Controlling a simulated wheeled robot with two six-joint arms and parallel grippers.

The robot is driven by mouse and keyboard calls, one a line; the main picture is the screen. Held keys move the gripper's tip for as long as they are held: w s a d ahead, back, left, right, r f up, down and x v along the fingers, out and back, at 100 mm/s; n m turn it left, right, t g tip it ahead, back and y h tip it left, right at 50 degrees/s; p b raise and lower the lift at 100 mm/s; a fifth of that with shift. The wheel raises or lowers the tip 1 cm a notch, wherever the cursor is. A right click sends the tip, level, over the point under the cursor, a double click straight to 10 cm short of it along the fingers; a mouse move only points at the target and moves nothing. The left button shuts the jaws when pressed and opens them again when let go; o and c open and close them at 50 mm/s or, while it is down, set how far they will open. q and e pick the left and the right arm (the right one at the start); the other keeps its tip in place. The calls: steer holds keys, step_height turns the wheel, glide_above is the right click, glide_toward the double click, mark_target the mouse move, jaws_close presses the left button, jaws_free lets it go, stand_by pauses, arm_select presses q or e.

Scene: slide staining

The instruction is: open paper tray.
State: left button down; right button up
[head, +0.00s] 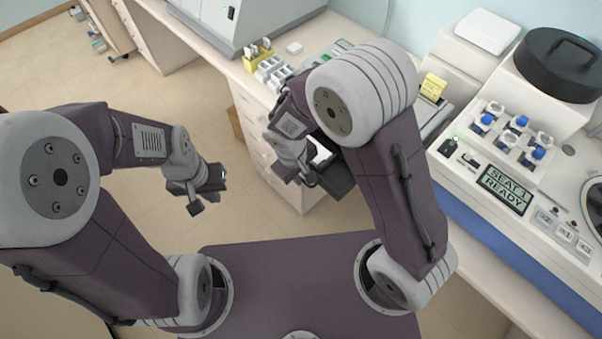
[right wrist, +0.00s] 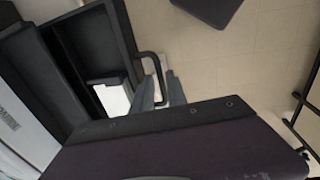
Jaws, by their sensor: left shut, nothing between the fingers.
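The paper tray (right wrist: 128,38) is a black open box, drawn out from a dark housing, with a white paper stack (right wrist: 113,98) inside. Its black looped handle (right wrist: 157,68) sticks out towards the floor side. My right gripper (right wrist: 160,92) has its two grey fingers on either side of the handle bar, close against it. In the head view the dark tray (head: 337,180) and white paper show beside my right gripper (head: 290,172), partly hidden by my right arm. My left gripper (head: 208,194) is shut and empty over the floor, far from the tray.
The counter (head: 465,235) on the right carries a stainer with blue-capped bottles (head: 519,123) and a display reading "SEAL1 READY" (head: 503,188). Yellow and white racks (head: 270,68) stand on the back counter, above drawers (head: 252,128). Open floor (head: 180,80) lies to the left.

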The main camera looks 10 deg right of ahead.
steer(key=shift+r, duration=0.1)
step_height(320, 180, up, 9)
steer(key=s+a, duration=0.1)
steer(key=shift+a, duration=0.15)
stand_by(0.5)
steer(key=d+m, duration=0.5)
steer(key=d, duration=0.6)
steer(key=s+d+f+m+y, duration=0.1)
steer(key=s+d+f+m, duration=0.1)
steer(key=s+d+m, duration=0.1)
steer(key=s+d, duration=0.1)
steer(key=s, duration=0.1)
steer(key=shift+s+f+y, duration=0.25)
steer(key=shift+s+y, duration=0.05)
steer(key=shift+y, duration=0.1)
